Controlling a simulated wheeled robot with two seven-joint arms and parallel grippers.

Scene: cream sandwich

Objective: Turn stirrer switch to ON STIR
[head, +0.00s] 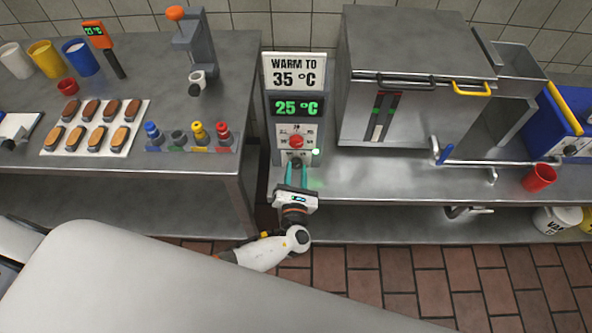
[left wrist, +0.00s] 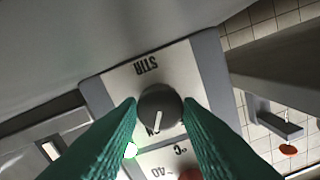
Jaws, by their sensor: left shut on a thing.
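The stirrer switch (left wrist: 160,104) is a round dark grey knob with a white pointer line, below the upside-down word STIR in the left wrist view. Its pointer is on the side away from STIR, toward a label partly hidden by the knob and fingers. My left gripper (head: 296,172) has its green fingers on both sides of the knob, shut on it. In the head view the knob (head: 296,161) is at the bottom of the grey control panel, just beyond the fingertips. A green lamp (head: 316,151) glows beside it. My right gripper is not in view.
Above the switch are a red dial (head: 296,141), a green 25 °C display (head: 297,107) and a WARM TO 35 °C sign (head: 294,72). A steel machine (head: 400,60) stands right of the panel. A bench (head: 215,60) with a tray of pastries and bottles is at left.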

